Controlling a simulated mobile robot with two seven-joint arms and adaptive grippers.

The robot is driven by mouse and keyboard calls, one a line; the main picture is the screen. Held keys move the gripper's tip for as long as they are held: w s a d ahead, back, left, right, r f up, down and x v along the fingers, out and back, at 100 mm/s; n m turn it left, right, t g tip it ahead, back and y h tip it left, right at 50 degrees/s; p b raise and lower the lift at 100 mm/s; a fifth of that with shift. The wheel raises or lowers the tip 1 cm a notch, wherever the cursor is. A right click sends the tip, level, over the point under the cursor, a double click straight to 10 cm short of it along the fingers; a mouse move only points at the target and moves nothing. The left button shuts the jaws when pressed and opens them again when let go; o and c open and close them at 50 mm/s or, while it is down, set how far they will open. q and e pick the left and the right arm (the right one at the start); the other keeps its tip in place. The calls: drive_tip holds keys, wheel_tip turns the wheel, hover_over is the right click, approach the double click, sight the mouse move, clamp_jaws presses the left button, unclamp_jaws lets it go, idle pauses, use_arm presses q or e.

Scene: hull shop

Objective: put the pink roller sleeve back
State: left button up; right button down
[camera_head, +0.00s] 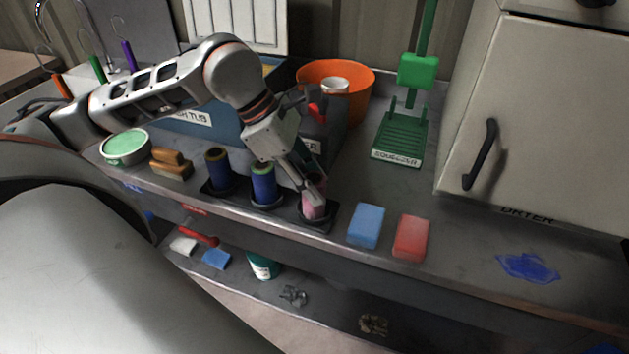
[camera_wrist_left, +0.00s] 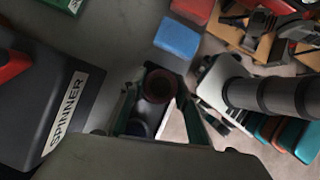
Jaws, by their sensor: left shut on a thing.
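The pink roller sleeve (camera_head: 314,208) is upright at the right-hand place of a dark rack (camera_head: 288,216) near the counter's front edge. My left gripper (camera_head: 311,190) comes down from above and is shut on the sleeve, partly hiding it. Whether the sleeve's bottom touches the rack is hard to tell. In the left wrist view the sleeve's round, dark reddish end (camera_wrist_left: 158,85) shows between the fingers. Two blue sleeves (camera_head: 263,186) (camera_head: 218,172) stand in the rack's middle and left places.
A blue sponge (camera_head: 366,226) and a red sponge (camera_head: 411,238) lie right of the rack. The spinner box (camera_wrist_left: 48,100) is close behind it. An orange bucket (camera_head: 352,80) and green squeegee stand (camera_head: 400,135) are farther back. Brown blocks (camera_head: 171,166) lie left.

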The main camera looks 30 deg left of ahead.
use_arm(q)
drive_tip(key=shift+f, duration=0.15)
drive_tip(key=o, duration=1.1)
drive_tip(key=shift+c, duration=0.2)
drive_tip(key=shift+r, duration=0.25)
drive_tip(key=v, duration=1.2)
